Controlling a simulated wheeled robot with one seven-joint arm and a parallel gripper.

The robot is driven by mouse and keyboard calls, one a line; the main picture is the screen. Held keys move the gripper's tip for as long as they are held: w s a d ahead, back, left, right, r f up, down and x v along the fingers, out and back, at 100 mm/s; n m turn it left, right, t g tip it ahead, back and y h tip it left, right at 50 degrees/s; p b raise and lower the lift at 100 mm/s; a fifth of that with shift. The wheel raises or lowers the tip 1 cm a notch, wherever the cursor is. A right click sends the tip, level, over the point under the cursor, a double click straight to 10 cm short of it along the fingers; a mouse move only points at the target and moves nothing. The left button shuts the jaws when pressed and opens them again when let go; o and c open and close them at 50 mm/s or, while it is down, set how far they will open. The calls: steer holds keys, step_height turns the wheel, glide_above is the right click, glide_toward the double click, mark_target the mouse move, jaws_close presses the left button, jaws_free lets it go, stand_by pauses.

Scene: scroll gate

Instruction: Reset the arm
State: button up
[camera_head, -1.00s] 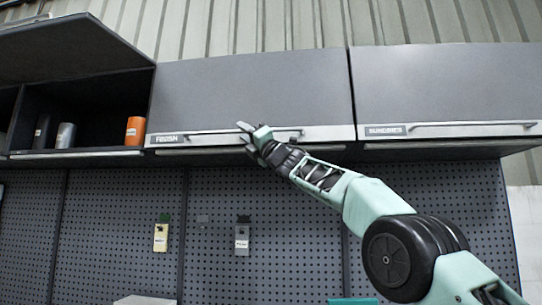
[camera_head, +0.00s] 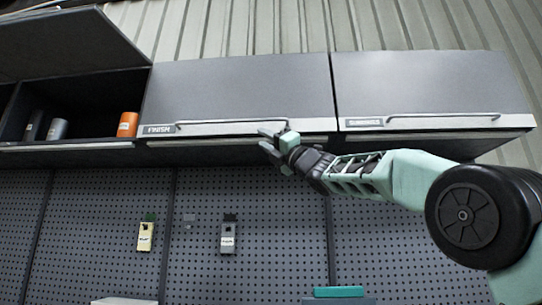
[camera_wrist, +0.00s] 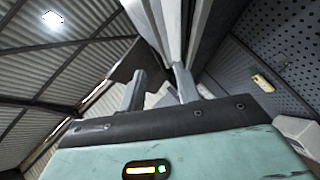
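My gripper (camera_head: 264,138) is in front of the lower right part of the closed grey cabinet door labelled FINISH (camera_head: 240,90). In the wrist view, my gripper (camera_wrist: 159,74) shows two grey fingers standing apart, with nothing clearly held between them. My arm reaches in from the right, bent at the large black joint.
A closed SUNDRIES door (camera_head: 430,85) is to the right. At left, a raised door (camera_head: 70,45) leaves a compartment open, holding an orange can (camera_head: 128,124) and grey cans (camera_head: 57,129). Below is a pegboard (camera_head: 90,220) with small hanging tags (camera_head: 145,236).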

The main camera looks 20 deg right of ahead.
steer(key=shift+v, duration=0.9)
steer(key=a+f+m+g+h+p, duration=0.1)
steer(key=a+f+m+h+p, duration=0.2)
steer(key=f+m, duration=0.4)
steer(key=s+a+f+m+g+h, duration=0.1)
steer(key=a+f+m+h, duration=0.25)
steer(key=f+m, duration=0.4)
steer(key=a+f+m+g+h+p, duration=0.2)
steer(key=f+m+h, duration=0.2)
steer(key=f, duration=0.5)
steer(key=s+a+f+m+g+h+p, duration=0.1)
steer(key=s+a+f+m+g+p, duration=0.15)
steer(key=s+f, duration=0.6)
steer(key=s+f+m+g+h+p, duration=0.15)
steer(key=s+f+m+g, duration=0.35)
steer(key=s+f, duration=0.8)
steer(key=s+d+f+g+h, duration=0.1)
steer(key=s+d+f+g, duration=0.1)
steer(key=s, duration=0.4)
steer(key=s+d+f+m+g+h+p, duration=0.1)
steer(key=s+d+f+g, duration=0.1)
steer(key=s, duration=0.5)
steer(key=s+d+f+m+g+h+p, duration=0.1)
steer(key=s+d+f+g, duration=0.1)
steer(key=s, duration=0.4)
step_height(320, 180, down, 3)
steer(key=shift+s+d+r+g, duration=0.2)
steer(key=shift+s+g, duration=0.2)
steer(key=shift+g, duration=0.25)
